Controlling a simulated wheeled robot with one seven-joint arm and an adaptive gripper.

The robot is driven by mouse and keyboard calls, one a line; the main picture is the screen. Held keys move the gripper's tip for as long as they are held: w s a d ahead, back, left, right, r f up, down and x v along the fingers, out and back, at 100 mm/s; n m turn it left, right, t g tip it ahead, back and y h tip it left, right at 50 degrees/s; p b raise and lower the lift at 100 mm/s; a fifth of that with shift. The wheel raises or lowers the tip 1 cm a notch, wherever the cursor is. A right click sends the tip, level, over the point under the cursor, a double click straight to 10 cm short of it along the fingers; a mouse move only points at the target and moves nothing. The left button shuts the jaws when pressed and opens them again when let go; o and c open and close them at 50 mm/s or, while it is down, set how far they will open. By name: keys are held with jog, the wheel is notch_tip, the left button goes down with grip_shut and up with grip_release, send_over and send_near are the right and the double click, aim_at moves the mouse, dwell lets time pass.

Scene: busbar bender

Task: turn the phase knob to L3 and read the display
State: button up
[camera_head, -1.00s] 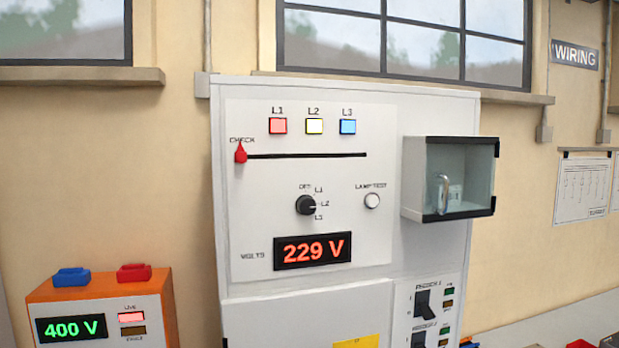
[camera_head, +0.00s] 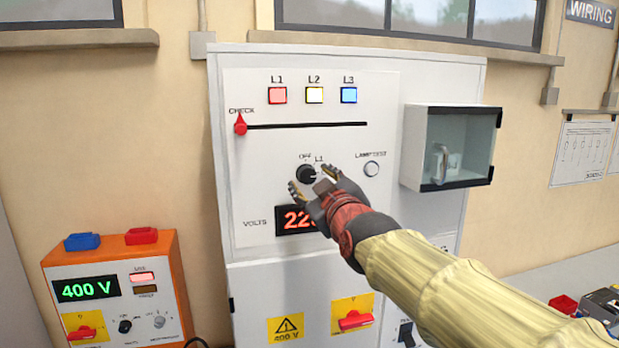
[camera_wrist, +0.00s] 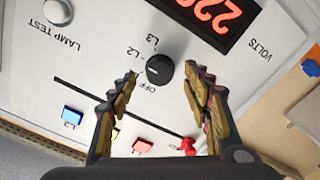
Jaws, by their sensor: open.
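The black phase knob (camera_head: 306,174) sits on the white panel below the lamps, with OFF and L1 readable around it in the head view. In the wrist view the knob (camera_wrist: 159,70) stands between my open fingers, with OFF, L2 and L3 visible. Its pale mark points left there; I cannot tell exactly which label it meets. My gripper (camera_head: 310,179) is open around the knob, with gaps seen at both sides in the wrist view (camera_wrist: 161,74). The red display (camera_head: 294,218) shows "22"; my gripper hides the rest. In the wrist view the display (camera_wrist: 215,15) is cut off at the edge.
A red CHECK slider (camera_head: 240,125) is at the left end of its slot. The lamp test button (camera_head: 371,169) is right of the knob. A clear-fronted box (camera_head: 450,147) juts out at right. An orange supply (camera_head: 110,290) reading 400 V stands at lower left.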

aim_at(308, 177)
jog(key=shift+x, duration=1.55)
jog(key=shift+c, duration=0.6)
jog(key=c, duration=1)
